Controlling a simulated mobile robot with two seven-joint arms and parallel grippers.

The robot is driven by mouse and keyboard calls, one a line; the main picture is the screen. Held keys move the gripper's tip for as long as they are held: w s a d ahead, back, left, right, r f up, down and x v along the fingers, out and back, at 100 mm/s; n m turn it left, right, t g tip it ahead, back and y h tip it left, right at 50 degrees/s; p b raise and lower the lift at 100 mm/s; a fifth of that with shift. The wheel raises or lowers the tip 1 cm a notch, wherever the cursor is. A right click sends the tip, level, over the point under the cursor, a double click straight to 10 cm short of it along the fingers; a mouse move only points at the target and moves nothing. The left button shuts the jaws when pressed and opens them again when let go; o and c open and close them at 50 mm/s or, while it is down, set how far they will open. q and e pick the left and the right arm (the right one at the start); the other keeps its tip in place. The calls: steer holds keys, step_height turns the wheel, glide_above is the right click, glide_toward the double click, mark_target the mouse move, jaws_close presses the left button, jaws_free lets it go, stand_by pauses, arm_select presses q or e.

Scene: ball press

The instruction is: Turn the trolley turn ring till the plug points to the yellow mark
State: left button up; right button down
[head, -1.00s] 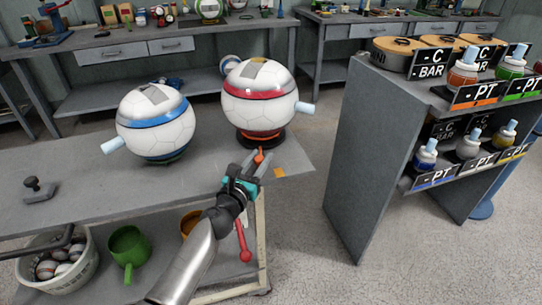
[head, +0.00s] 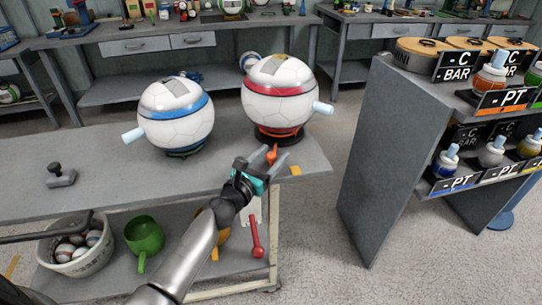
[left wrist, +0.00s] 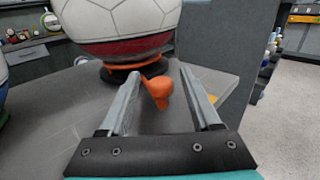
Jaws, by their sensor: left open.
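The white ball with a red band (head: 279,97) stands on a dark turn ring (head: 279,134) at the trolley's right end. Its pale blue plug (head: 322,108) points right. The yellow mark (head: 296,170) is a small orange-yellow patch at the front right edge, nearer me than the plug. An orange handle (head: 272,154) sticks out from the ring towards me. My left gripper (head: 274,160) is open, with its fingers on either side of this handle. In the left wrist view the handle (left wrist: 158,92) stands between the fingers, with no clear contact. My right gripper is not in view.
A blue-banded ball (head: 176,113) with its own plug stands left on the trolley top (head: 110,170). A dark knobbed clamp (head: 61,175) lies further left. A grey rack (head: 385,150) stands right across a floor gap.

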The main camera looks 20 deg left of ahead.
arm_select(q)
steer(key=shift+s, duration=0.6)
steer(key=s+a, duration=0.1)
steer(key=s, duration=1.3)
steer(key=shift+a+p, duration=0.3)
steer(key=shift+a, duration=0.05)
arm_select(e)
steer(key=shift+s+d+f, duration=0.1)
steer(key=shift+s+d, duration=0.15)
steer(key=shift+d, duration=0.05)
